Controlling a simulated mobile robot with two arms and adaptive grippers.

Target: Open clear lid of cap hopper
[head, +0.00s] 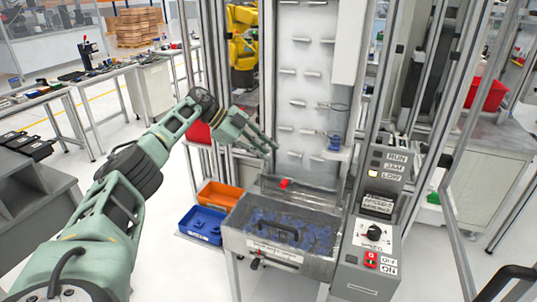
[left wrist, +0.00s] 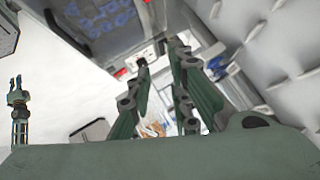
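The cap hopper (head: 232,240) is a grey metal bin at the foot of the tall white panel. Its clear lid (head: 312,226) lies flat over many blue caps and carries a black handle (head: 277,230). The lid looks closed. My left gripper (head: 274,146) is above and behind the hopper, in front of the white panel, apart from the lid and handle. In the left wrist view its two fingers (left wrist: 161,55) stand apart with nothing between them. Blue caps (left wrist: 100,16) show at the top of that view.
A grey control box (head: 375,230) with a dial and red switch stands right of the hopper. An orange bin (head: 218,194) and a blue bin (head: 201,225) sit to its left. Metal frame posts flank the panel. The floor at front left is clear.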

